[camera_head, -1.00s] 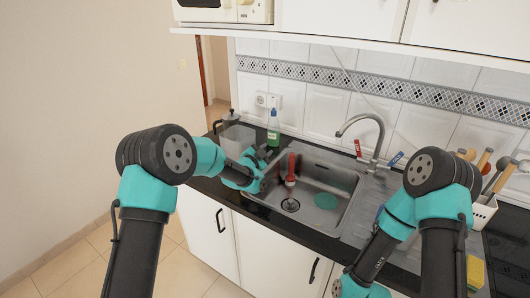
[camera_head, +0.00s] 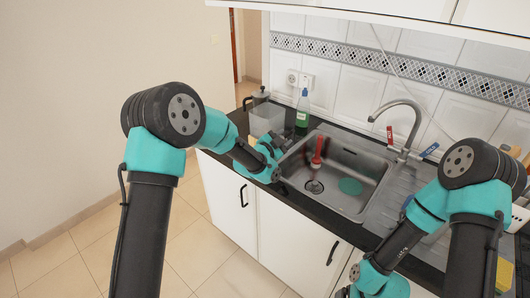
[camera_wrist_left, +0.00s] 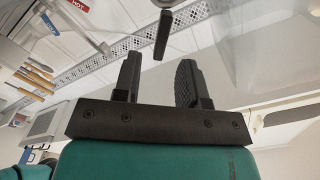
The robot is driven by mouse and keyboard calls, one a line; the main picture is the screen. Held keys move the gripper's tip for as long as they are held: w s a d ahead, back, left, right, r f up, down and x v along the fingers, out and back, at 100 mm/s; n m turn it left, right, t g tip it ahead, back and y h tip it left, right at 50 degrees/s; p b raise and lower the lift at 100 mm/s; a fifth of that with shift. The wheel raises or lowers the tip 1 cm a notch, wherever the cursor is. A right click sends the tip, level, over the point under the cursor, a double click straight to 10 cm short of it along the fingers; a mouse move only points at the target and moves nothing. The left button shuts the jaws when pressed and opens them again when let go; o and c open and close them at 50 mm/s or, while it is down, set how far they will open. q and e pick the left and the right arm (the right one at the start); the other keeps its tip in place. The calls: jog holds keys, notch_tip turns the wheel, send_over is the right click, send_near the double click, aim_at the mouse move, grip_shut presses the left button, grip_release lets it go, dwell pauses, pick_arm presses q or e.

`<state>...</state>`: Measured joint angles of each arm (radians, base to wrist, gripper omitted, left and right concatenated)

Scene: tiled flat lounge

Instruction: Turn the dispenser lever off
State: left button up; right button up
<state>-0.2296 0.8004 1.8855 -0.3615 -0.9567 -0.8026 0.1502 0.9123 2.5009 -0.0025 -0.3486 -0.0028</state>
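The grey tap (camera_head: 416,118) curves over the sink (camera_head: 343,205) and carries a red lever (camera_head: 389,136) and a blue lever (camera_head: 428,150). No other dispenser lever is clear to me. My left gripper (camera_head: 284,143) is at the sink's left edge, well left of the tap and not touching its levers. In the left wrist view its two dark fingers (camera_wrist_left: 157,78) stand apart with nothing held. A dark rod end (camera_wrist_left: 163,34) shows beyond them, and the red lever marked HOT (camera_wrist_left: 78,5) is at the top left. My right gripper is out of frame.
A green bottle (camera_head: 302,112), a clear container (camera_head: 266,120) and a moka pot (camera_head: 257,98) stand behind my left gripper. A red-handled tool (camera_head: 318,152) and a green disc (camera_head: 351,186) are in the sink. A white utensil holder (camera_head: 519,215) is at the right.

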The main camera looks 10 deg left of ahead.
pick_arm(q)
jog(key=v, duration=1)
jog(key=shift+s, duration=0.1)
